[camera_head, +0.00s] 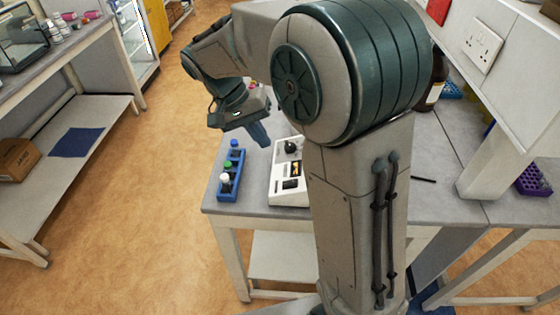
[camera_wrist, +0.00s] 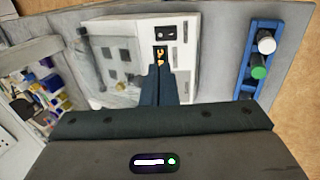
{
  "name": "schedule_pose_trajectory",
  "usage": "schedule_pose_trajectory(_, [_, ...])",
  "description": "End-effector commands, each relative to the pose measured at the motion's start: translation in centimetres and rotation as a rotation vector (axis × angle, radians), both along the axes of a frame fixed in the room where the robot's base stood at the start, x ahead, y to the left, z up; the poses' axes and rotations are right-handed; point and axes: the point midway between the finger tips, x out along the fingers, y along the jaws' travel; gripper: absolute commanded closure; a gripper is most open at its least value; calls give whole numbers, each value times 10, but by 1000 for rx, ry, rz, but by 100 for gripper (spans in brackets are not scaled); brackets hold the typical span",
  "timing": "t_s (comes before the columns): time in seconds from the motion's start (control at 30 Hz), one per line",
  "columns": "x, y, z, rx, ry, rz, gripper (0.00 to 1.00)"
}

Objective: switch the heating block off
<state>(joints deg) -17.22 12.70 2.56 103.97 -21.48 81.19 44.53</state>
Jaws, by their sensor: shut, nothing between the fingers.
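The heating block appears to be the white device (camera_head: 281,192) on the bench. Its front face has a lit orange display (camera_head: 296,168) and a black rocker switch (camera_head: 291,184); my arm hides part of it. In the wrist view the white device (camera_wrist: 185,55) shows the switch (camera_wrist: 165,33) above the orange display (camera_wrist: 160,58).
A blue rack (camera_head: 231,176) with capped vials stands close to the left of the device; it also shows in the wrist view (camera_wrist: 245,75). A brown bottle (camera_head: 433,85) and a purple rack (camera_head: 532,180) are farther right. The bench's front left corner is bare.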

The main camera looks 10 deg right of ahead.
Motion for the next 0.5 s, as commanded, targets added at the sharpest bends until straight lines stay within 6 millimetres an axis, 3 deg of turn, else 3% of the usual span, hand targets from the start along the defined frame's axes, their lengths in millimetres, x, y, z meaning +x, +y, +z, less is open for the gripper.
schedule_pose_trajectory(0.5, [0,2,-4,-8,1,3,100])
